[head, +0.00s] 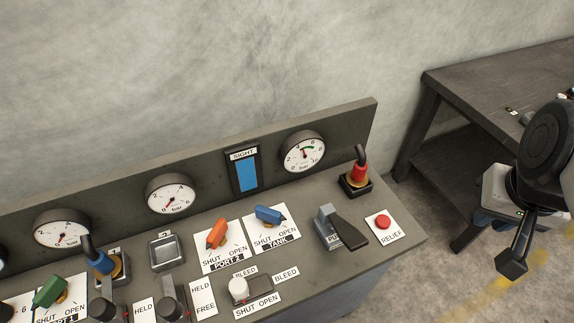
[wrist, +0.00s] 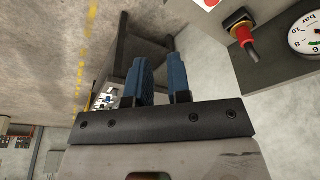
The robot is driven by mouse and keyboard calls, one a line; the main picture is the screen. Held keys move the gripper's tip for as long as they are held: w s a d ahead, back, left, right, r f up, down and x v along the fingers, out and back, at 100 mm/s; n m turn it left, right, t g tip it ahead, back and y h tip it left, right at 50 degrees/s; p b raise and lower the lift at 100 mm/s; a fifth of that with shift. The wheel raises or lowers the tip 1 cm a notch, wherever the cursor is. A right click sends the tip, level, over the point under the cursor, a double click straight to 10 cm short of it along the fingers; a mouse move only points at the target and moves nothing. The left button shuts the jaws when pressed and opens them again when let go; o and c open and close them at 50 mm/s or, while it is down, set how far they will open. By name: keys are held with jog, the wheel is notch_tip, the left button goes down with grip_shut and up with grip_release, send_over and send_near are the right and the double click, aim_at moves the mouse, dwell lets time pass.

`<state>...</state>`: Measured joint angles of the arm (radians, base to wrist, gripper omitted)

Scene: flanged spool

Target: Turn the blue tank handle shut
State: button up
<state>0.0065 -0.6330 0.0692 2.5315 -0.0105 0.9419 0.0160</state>
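The blue tank handle (head: 269,215) sits on the white TANK plate (head: 275,232) on the sloping panel, right of the orange PORT 2 handle (head: 217,235). Its long axis runs across the plate, with one end toward the right, the OPEN side; which end is the pointer is hard to tell. My gripper (head: 484,220) is far to the right of the panel in the head view, off the handle. In the wrist view my gripper (wrist: 162,73) shows two blue fingers apart with nothing between them. The tank handle is not in the wrist view.
A grey PU lever (head: 338,228), a red relief button (head: 382,222) and a red-collared fitting (head: 357,172) stand right of the handle. A white bleed knob (head: 238,288) is in front. Gauges and a blue sight window (head: 246,175) line the back. A dark table (head: 500,90) stands right.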

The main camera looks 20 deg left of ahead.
jog(key=o, duration=0.5)
jog(key=shift+w+a+f, duration=0.1)
jog(key=shift+w+a, duration=0.15)
jog(key=shift+a, duration=0.05)
jog(key=shift+c, duration=0.2)
jog(key=n+g, duration=0.3)
jog(key=n, duration=1.5)
send_over(268, 210)
notch_tip(268, 210, down, 15)
jog(key=shift+r, duration=0.1)
jog(key=shift+f, duration=3.9)
jog(key=shift+c, duration=0.4)
